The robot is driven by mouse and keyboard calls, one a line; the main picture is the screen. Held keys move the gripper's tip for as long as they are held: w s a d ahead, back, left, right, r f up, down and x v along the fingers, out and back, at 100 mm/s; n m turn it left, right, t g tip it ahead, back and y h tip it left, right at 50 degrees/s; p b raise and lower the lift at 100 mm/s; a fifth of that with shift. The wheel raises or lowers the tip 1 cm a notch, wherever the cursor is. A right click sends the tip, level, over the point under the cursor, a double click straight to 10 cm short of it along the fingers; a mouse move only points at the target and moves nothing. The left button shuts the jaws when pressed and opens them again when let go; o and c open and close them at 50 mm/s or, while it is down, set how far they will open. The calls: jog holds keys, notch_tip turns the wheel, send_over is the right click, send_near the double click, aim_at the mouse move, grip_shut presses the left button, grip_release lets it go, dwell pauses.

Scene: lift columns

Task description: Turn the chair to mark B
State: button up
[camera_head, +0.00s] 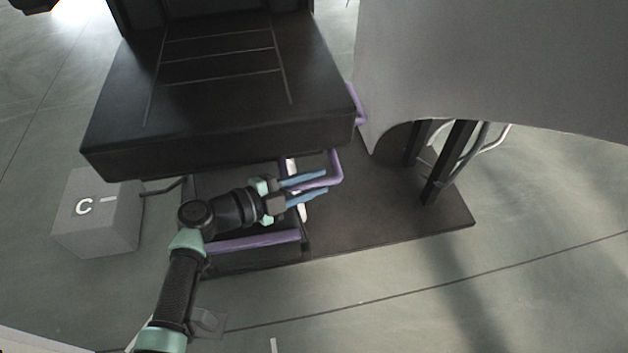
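The chair's black seat (215,85) fills the upper left, with its back cut off at the top edge. A bent purple bar (337,165) sticks out from under the seat's front right. My gripper (327,182) is below the seat's front edge, its two blue fingers pointing right and spread apart. The end of the purple bar runs between or just behind the fingers; I cannot tell if they touch it. Mark B is not in view. A grey block marked C (97,215) stands on the floor at the left.
The chair stands over a dark base plate (390,215). A second purple bar (253,241) lies low by my arm. A large grey curved panel (490,65) on dark posts (449,160) stands at the right. The floor at the lower right is clear.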

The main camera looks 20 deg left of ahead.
grip_shut()
dwell(1.1)
